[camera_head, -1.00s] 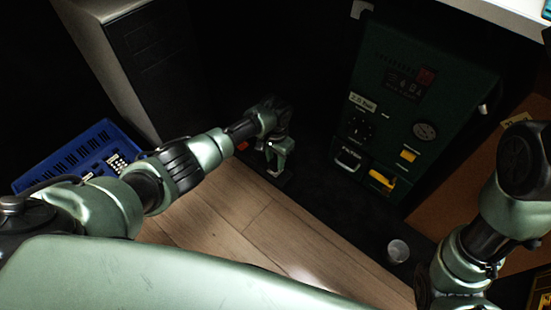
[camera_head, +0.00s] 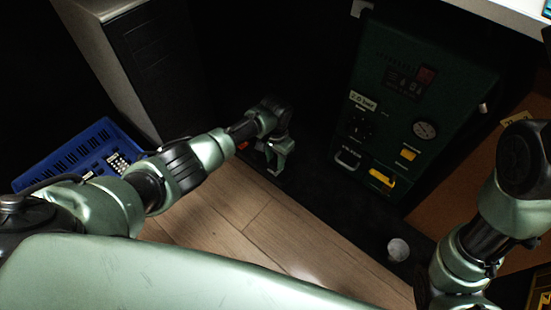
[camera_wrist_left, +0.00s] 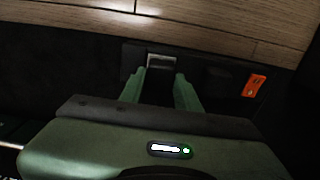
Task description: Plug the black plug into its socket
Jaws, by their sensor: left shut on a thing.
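My left gripper (camera_head: 278,158) is low over the dark floor strip, between the tall cabinet and the green machine. In the left wrist view its two green fingers (camera_wrist_left: 160,90) are shut on a dark thing, which I take to be the black plug (camera_wrist_left: 158,92); it is hard to make out against the black. Just past the fingertips is a small grey rectangular piece (camera_wrist_left: 161,62) on a dark block. I cannot tell whether this is the socket or whether the plug touches it. My right gripper is out of view; only its arm shows.
A green machine (camera_head: 455,105) with dials and a yellow handle stands to the right. A tall cabinet (camera_head: 155,75) and a blue crate (camera_head: 60,160) are at the left. A small pale cup-like object (camera_head: 398,249) stands at lower right.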

